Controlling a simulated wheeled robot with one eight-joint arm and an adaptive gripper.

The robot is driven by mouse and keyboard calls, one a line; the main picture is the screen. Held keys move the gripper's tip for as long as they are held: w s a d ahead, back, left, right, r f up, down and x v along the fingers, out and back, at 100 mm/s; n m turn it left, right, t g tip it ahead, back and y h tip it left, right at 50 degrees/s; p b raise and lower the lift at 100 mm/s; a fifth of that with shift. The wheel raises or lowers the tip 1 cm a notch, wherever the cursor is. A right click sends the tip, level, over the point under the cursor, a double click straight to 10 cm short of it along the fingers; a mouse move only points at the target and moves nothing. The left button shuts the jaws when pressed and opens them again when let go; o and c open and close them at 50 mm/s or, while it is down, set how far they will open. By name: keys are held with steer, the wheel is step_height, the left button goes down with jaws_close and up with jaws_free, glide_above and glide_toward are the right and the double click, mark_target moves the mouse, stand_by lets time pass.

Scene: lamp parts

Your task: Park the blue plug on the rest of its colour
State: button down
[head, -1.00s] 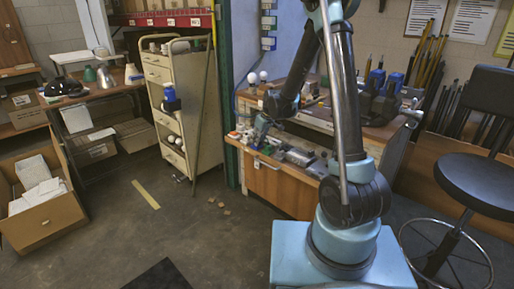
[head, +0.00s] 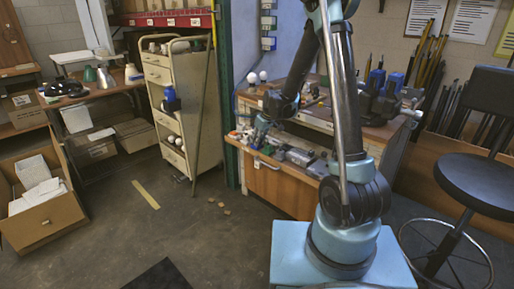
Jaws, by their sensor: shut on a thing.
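My gripper (head: 258,136) is small and far off in the head view, at the end of my dark, bent forearm. It points down over the left part of the wooden workbench, close above its front ledge (head: 268,157). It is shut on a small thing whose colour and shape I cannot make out. I cannot pick out the blue plug for sure. Several small pieces (head: 238,135) in white, red and other colours lie on the ledge just left of my gripper. I cannot tell which of them, if any, is the blue rest.
Grey blocks (head: 300,155) stand on the ledge right of my gripper. Two white bulbs (head: 258,77) stand behind it. Dark tools with blue tops (head: 385,90) crowd the bench's right side. A cream cart (head: 190,110) stands left, a black stool (head: 480,185) right.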

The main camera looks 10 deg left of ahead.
steer(key=c, duration=1.4)
jaws_free()
steer(key=shift+o, duration=0.2)
steer(key=shift+r, duration=0.1)
steer(key=v, duration=1.1)
steer(key=s+d+r+m, duration=0.2)
steer(key=s+d+r, duration=0.3)
steer(key=s+d, duration=0.35)
steer(key=s+d+f+m+h, duration=0.1)
steer(key=s+d+f+m, duration=0.1)
steer(key=s+d, duration=0.4)
steer(key=s+d+f+m+h, duration=0.1)
steer(key=s+d+m, duration=0.2)
steer(key=s, duration=0.9)
steer(key=s+d+f+m+h, duration=0.1)
steer(key=s+d+f+m, duration=0.1)
steer(key=s+d, duration=0.6)
steer(key=shift+s+d+f+m+g, duration=0.35)
steer(key=shift+s+m, duration=0.25)
steer(key=shift+s, duration=0.15)
